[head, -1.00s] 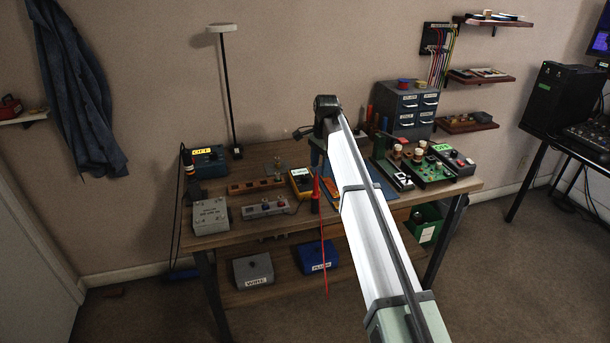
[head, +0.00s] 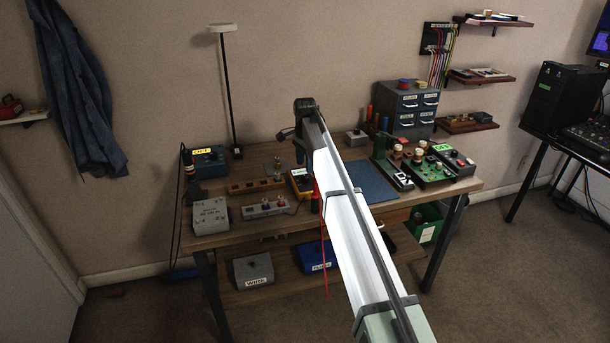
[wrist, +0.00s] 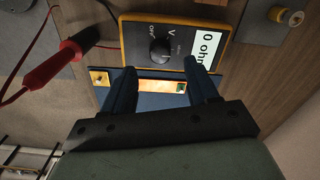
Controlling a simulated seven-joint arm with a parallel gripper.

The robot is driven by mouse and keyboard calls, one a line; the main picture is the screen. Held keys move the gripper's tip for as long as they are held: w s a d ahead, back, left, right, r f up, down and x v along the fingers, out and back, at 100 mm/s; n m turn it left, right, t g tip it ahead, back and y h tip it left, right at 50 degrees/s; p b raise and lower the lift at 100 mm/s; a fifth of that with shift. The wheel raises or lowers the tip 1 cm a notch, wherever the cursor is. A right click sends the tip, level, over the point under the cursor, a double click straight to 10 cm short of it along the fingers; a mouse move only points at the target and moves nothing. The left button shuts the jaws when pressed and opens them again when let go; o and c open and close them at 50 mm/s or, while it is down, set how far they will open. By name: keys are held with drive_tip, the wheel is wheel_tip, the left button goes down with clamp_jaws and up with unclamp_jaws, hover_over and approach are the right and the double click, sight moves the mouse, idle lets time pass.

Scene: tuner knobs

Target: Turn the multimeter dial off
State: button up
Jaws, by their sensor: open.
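The yellow-edged multimeter (wrist: 176,25) lies on the bench in the wrist view, with its display reading "0 ohm".
A red probe (wrist: 55,65) with a cable lies left of the multimeter. A blue mat (head: 370,181) is to the right on the workbench. A grey switch box (head: 265,207) and a green circuit board (head: 425,169) stand on either side.

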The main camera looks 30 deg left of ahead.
sight(305, 176)
drive_tip(key=shift+f, duration=2.7)
drive_tip(key=shift+c, duration=0.2)
drive_tip(key=c, duration=1)
